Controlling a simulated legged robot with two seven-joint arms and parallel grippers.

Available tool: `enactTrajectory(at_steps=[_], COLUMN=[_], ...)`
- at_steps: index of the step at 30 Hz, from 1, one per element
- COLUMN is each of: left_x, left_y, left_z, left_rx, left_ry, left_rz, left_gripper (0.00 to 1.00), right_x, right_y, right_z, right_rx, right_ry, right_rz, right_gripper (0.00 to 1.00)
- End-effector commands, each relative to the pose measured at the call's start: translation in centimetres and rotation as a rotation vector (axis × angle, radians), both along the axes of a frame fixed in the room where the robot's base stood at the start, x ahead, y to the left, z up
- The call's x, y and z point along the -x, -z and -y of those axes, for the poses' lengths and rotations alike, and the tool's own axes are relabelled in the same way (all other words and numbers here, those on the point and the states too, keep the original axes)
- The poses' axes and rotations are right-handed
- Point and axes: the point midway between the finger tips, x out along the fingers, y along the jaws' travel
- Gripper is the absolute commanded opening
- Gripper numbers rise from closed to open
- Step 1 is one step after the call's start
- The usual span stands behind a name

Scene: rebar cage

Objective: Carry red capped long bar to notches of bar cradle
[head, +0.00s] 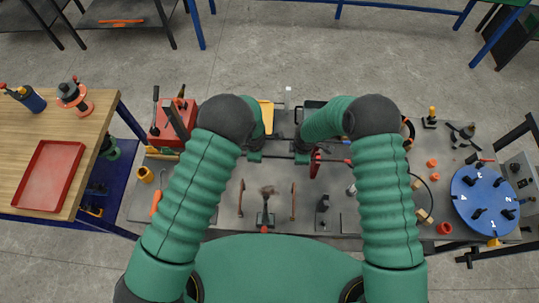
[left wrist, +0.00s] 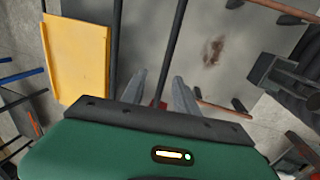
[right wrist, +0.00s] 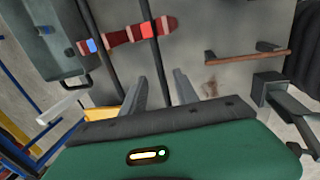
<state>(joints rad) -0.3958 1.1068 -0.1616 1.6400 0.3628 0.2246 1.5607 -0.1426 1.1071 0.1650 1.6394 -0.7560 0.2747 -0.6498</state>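A long dark bar runs across the left wrist view (left wrist: 175,42) and the right wrist view (right wrist: 156,60). I take it for the red capped bar. A small red patch (head: 347,161) at its right in the head view may be its cap. My left gripper (head: 255,152) and right gripper (head: 303,152) hang over the bench. In the wrist views, the fingers of the left gripper (left wrist: 159,80) and right gripper (right wrist: 158,82) stand apart with the bar passing between them. Contact is unclear. I cannot make out the cradle's notches for sure.
A second dark bar (right wrist: 96,62) runs alongside. A red striped tool (right wrist: 120,38) lies near the bars. A yellow tray (left wrist: 78,58) is beyond them. Brown-handled parts (head: 240,198) and a dark clamp (head: 265,212) stand nearer me. A blue numbered disc (head: 484,195) is at the right.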

Motion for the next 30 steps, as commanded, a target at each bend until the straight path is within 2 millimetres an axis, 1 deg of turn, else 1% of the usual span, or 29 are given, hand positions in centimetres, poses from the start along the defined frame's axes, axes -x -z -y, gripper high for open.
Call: enactTrajectory(at_steps=[4, 5, 12, 13, 30], left_x=[0.03, 0.02, -0.07, -0.07, -0.04], left_y=[-0.06, -0.05, 0.02, 0.02, 0.05], left_z=[0.02, 0.02, -0.01, -0.01, -0.06], left_rx=[0.0, 0.0, 0.0, 0.0, -0.001], left_ry=[0.0, 0.0, 0.0, 0.0, 0.0], left_rz=[0.0, 0.0, -0.002, -0.002, -0.003], left_gripper=[0.36, 0.34, 0.02, 0.0, 0.0], right_x=[0.04, 0.03, -0.07, -0.07, -0.04], right_y=[-0.05, -0.05, 0.02, 0.02, 0.04], right_z=[-0.01, -0.01, -0.01, -0.01, -0.02], right_rx=[0.0, 0.0, 0.0, 0.0, 0.0], right_ry=[0.0, 0.0, 0.0, 0.0, 0.0], right_rz=[0.0, 0.0, -0.002, -0.002, -0.002], right_gripper=[0.36, 0.34, 0.02, 0.0, 0.0])
